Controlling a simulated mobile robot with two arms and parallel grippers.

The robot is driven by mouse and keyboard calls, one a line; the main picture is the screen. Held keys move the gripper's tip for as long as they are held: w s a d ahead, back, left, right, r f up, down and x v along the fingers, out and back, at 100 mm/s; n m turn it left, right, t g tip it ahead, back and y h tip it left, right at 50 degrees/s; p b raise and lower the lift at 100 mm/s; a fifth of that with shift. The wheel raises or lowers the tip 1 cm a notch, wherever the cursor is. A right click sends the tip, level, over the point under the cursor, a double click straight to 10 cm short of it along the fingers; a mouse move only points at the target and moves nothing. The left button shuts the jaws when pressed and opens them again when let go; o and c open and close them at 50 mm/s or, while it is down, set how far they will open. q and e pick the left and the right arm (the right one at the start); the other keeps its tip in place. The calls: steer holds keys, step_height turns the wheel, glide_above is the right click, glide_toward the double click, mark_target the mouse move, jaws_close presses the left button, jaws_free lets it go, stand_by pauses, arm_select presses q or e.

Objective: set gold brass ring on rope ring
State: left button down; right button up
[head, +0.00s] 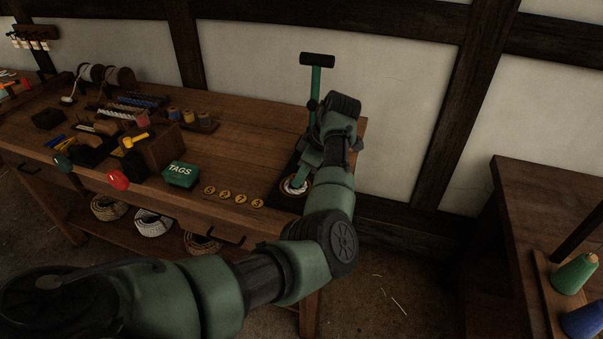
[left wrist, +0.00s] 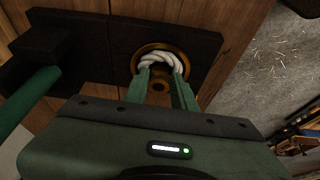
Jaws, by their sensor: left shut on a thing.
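A white twisted rope ring (left wrist: 160,62) lies in a round brass-coloured rim (left wrist: 186,60) on a dark board (left wrist: 90,38). The rope ring (head: 296,185) also shows at the bench's front right in the head view, partly covered by my arm. My left gripper (left wrist: 161,76) points down over it, its two green fingers reaching the near side of the rope. A small gold brass ring (left wrist: 160,87) shows between the fingers, and the gripper is shut on it. Whether this ring touches the rope, I cannot tell. My right gripper is out of view.
A green post with a dark crossbar (head: 316,80) stands behind the gripper. Several brass discs (head: 224,194) and a green TAGS box (head: 181,174) lie to the left on the bench. Another table with coloured cones (head: 574,275) stands at the right.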

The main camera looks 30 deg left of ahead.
arm_select(q)
steer(key=shift+f, duration=0.3)
steer(key=c, duration=1.1)
jaws_free()
steer(key=shift+f, duration=0.1)
steer(key=b+v, duration=0.1)
steer(key=v, duration=0.6)
steer(key=shift+d+r, duration=0.2)
steer(key=shift+r, duration=0.15)
